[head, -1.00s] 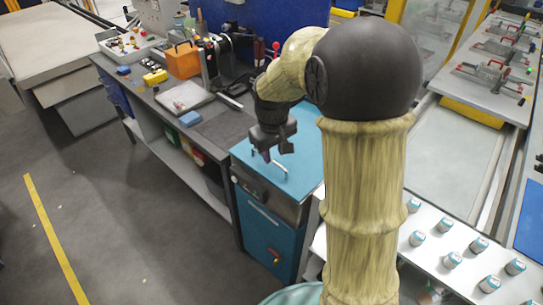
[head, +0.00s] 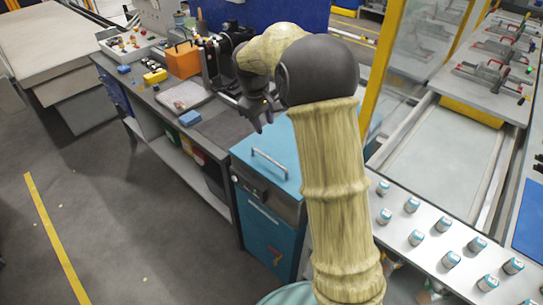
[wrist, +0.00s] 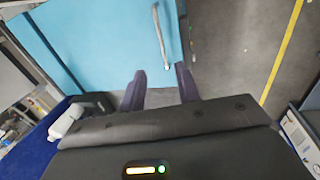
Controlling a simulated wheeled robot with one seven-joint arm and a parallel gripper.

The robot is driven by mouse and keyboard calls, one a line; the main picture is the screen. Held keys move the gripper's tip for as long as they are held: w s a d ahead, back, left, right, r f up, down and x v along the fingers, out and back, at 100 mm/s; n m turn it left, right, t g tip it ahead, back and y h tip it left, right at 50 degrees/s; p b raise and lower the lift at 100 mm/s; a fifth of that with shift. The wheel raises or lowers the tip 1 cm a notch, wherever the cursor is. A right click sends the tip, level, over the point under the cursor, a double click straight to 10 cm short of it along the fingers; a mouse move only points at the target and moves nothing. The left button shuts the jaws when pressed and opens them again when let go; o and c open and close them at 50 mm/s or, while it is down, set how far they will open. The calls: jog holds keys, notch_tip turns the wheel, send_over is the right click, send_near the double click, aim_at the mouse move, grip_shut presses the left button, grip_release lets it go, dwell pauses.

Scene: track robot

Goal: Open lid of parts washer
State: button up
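The parts washer is a teal cabinet (head: 268,238) with a flat blue lid (head: 282,150) and a metal bar handle (head: 269,164) near the lid's front edge. The lid looks closed. My gripper (head: 262,122) is above the lid's back left part, apart from the handle. In the wrist view, my gripper's two dark fingers (wrist: 160,92) are spread with nothing between them. The handle (wrist: 159,35) shows beyond the fingertips, over the blue lid (wrist: 95,40). My arm hides the lid's right part in the head view.
A workbench left of the washer holds an orange box (head: 183,60), a grey tray (head: 185,97) and a blue block (head: 190,118). A white table (head: 440,245) with several small jars stands to the right. The floor (head: 110,210) at front left is clear.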

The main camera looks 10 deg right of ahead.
aim_at(272, 160)
jog(key=d+f, duration=0.1)
jog(key=f, duration=0.4)
jog(key=w+d+f+p, duration=0.1)
jog(key=f, duration=0.5)
jog(key=d+f+p, duration=0.1)
jog(key=f, duration=0.4)
jog(key=shift+w+f, duration=0.2)
jog(key=shift+w, duration=0.15)
jog(key=shift+a, duration=0.1)
grip_shut()
